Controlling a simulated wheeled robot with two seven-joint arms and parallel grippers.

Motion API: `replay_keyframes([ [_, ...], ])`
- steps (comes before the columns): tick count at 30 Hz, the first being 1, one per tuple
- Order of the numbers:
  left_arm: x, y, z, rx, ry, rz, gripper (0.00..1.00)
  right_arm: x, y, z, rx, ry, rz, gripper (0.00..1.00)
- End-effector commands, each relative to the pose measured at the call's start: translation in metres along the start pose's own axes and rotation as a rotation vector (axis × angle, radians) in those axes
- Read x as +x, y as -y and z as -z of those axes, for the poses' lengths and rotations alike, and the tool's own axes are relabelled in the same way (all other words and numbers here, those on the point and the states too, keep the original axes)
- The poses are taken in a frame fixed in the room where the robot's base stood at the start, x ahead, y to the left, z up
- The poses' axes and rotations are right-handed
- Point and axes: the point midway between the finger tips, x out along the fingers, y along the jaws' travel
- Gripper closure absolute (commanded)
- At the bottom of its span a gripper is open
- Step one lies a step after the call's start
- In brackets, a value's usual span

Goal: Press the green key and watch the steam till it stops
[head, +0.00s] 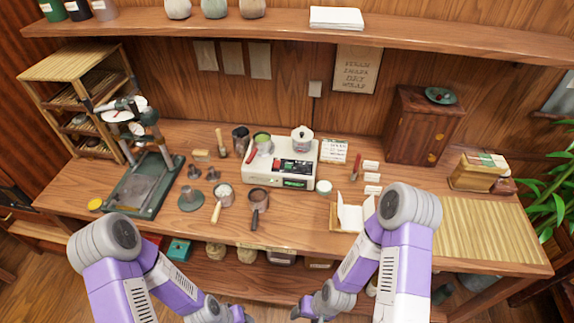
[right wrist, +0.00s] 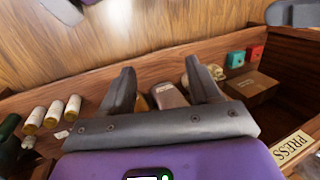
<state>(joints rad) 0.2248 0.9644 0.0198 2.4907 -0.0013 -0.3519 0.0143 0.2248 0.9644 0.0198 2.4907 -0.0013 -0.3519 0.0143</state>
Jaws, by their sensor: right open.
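The white steamer unit (head: 261,172) stands on the middle of the bench, with a dark panel on its front. A small green key (head: 295,184) shows at the low front edge of that panel. A lidded white pot (head: 302,138) and a green-topped cup (head: 262,142) sit on the unit. I see no steam above it. My right gripper (head: 299,312) is low at the bottom of the head view, well short of the unit. In the right wrist view my right gripper (right wrist: 163,76) is open and empty. My left gripper (head: 245,317) is barely visible at the bottom edge.
A press stand (head: 145,195) stands on the left of the bench. A ladle-like pan (head: 259,199), pale dish (head: 324,187) and white papers (head: 353,214) lie before the unit. A wooden cabinet (head: 423,125) and bamboo mat (head: 484,232) are on the right. A shelf (head: 290,35) runs above.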

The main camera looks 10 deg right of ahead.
Motion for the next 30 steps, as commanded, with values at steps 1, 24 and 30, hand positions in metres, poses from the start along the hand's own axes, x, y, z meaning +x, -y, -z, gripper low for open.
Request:
replay_keyframes([
  [1,0.0,0.0,0.0,0.0,0.0,0.0,0.57,0.0,0.0,0.0,0.0,0.0,0.0,0.38],
  [24,0.0,0.0,0.0,0.0,0.0,0.0,0.57,0.0,0.0,0.0,0.0,0.0,0.0,1.0],
  [30,0.0,0.0,0.0,0.0,0.0,0.0,0.57,0.0,0.0,0.0,0.0,0.0,0.0,1.0],
])
